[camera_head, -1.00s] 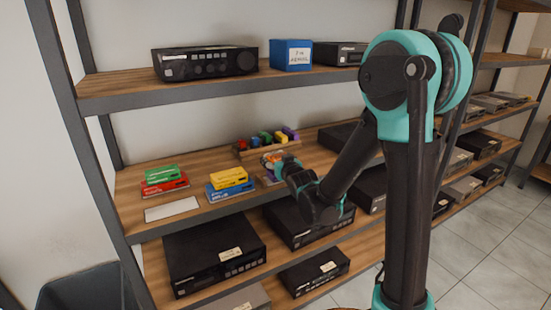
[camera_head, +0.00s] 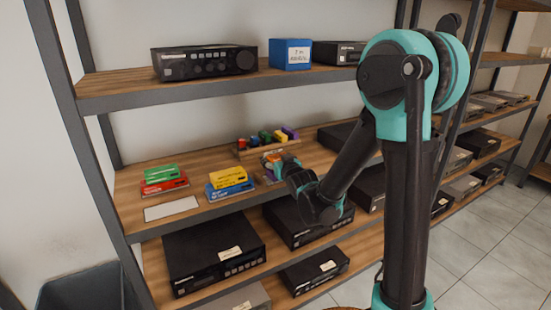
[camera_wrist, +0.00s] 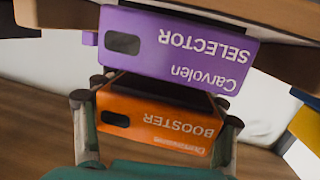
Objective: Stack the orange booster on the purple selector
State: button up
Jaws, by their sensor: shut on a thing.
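The orange booster (camera_wrist: 160,118) is between the two fingers of my gripper (camera_wrist: 155,130), which is shut on its sides in the wrist view. The purple selector (camera_wrist: 178,50) lies right against it there, with a dark strip between them; the lettering on both appears upside down. I cannot tell whether the two touch. In the head view my gripper (camera_head: 282,168) is over the middle shelf, in front of the small block rack. The booster (camera_head: 272,156) shows only as a small orange patch there, and the arm hides most of the selector.
On the middle shelf, left of my gripper, stand a yellow-on-blue stack (camera_head: 229,181) and a green-on-red stack (camera_head: 163,180). A white card (camera_head: 171,208) lies near the front edge. A rack (camera_head: 245,153) with several colored blocks is behind. The upper shelf (camera_head: 215,90) is overhead.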

jog(key=shift+f, duration=0.45)
dwell(0.3)
jog(key=o, duration=1.4)
jog(key=v, duration=1.2)
jog(key=shift+r, duration=1.15)
